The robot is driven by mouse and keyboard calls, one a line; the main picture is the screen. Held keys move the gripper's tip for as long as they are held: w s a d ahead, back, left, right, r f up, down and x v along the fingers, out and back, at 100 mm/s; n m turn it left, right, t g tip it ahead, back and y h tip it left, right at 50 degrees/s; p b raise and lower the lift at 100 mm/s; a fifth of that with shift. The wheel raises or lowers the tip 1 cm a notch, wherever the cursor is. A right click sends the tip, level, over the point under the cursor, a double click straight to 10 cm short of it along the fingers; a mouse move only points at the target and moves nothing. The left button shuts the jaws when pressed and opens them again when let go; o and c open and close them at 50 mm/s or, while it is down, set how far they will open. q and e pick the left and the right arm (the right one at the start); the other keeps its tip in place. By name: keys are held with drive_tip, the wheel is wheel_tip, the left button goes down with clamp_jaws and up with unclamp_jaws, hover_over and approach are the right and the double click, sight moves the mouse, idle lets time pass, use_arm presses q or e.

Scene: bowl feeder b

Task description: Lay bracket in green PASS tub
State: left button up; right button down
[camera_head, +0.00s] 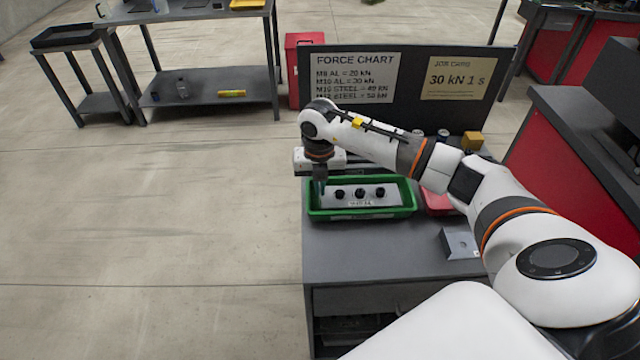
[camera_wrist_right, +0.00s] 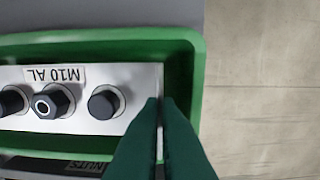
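The bracket (camera_head: 380,203) is a pale grey plate with three black studs or nuts in a row. It lies within the walls of the green tub (camera_head: 398,213), lengthwise; whether it touches the floor is unclear. In the right wrist view the bracket (camera_wrist_right: 82,110) carries an "M10 AL" label, and the green tub's rim (camera_wrist_right: 197,70) surrounds it. My right gripper (camera_head: 319,188) reaches down at the tub's left end. In the wrist view its dark green fingers (camera_wrist_right: 159,103) are close together, with the bracket's end edge between them. My left gripper is not in view.
A red tub (camera_head: 437,203) stands right of the green one, partly behind my arm. A grey block with a hole (camera_head: 458,241) sits at the table's right. The force chart board (camera_head: 410,75) stands behind. The table front (camera_head: 365,255) is clear.

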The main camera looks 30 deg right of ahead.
drive_tip(key=shift+f+b, duration=0.35)
drive_tip(key=shift+f, duration=0.25)
drive_tip(key=c, duration=1.6)
unclamp_jaws()
drive_tip(key=shift+c, duration=0.2)
drive_tip(key=shift+r, duration=0.2)
wheel_tip(320, 180, up, 13)
drive_tip(key=b, duration=0.1)
drive_tip(key=shift+a+f, duration=0.1)
drive_tip(key=shift+a, duration=0.05)
